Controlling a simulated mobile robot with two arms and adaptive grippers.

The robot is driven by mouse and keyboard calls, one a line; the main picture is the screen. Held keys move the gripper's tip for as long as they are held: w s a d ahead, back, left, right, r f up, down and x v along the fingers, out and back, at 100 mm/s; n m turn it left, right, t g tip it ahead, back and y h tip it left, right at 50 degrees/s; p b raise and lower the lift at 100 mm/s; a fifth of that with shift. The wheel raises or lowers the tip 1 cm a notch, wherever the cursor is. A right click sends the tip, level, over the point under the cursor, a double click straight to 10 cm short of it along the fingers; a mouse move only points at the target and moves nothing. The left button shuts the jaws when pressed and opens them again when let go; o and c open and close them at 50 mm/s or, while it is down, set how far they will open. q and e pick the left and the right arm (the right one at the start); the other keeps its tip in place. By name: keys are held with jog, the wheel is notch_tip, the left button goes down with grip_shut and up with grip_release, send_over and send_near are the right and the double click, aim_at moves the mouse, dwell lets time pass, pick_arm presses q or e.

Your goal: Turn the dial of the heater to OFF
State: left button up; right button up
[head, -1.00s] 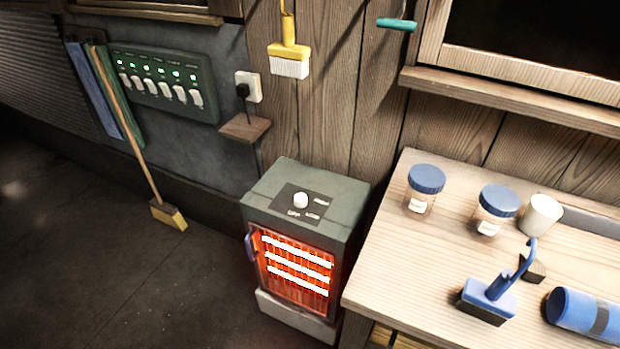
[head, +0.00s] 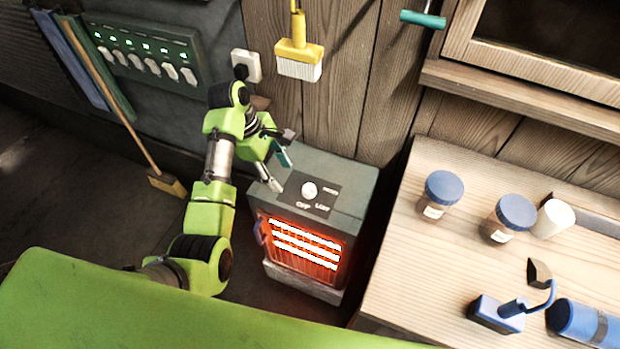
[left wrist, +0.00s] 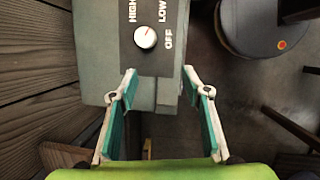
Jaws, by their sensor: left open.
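The heater (head: 345,185) is a grey-green box with glowing orange bars on its front. Its white round dial (head: 309,190) sits on a dark panel on top. In the left wrist view the dial (left wrist: 145,37) has HIGH, LOW and OFF printed around it; which one it points at is too small to tell. My left gripper (head: 281,173) is open and empty over the left part of the heater's top, left of the dial. In the left wrist view its fingers (left wrist: 158,75) are spread apart, with the dial beyond the tips and not between them. My right gripper is not in view.
The wooden workbench (head: 400,270) stands right of the heater, with jars, a mug and blue tools on it. A yellow brush (head: 299,58) hangs on the wall behind. A switch panel (head: 150,55) and a broom (head: 130,110) are at the left.

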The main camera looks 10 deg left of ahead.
aim_at(309, 188)
pick_arm(q)
notch_tip(309, 188, up, 4)
jog(key=w+d+n, duration=0.1)
jog(key=w+n, duration=0.1)
jog(key=w, duration=0.1)
jog(key=shift+h, duration=0.4)
jog(key=x, duration=1.3)
jog(key=shift+s+d+f+p, duration=0.25)
jog(key=shift+s+f+p, duration=0.1)
jog(key=shift+p, duration=0.05)
jog(key=c, duration=1.1)
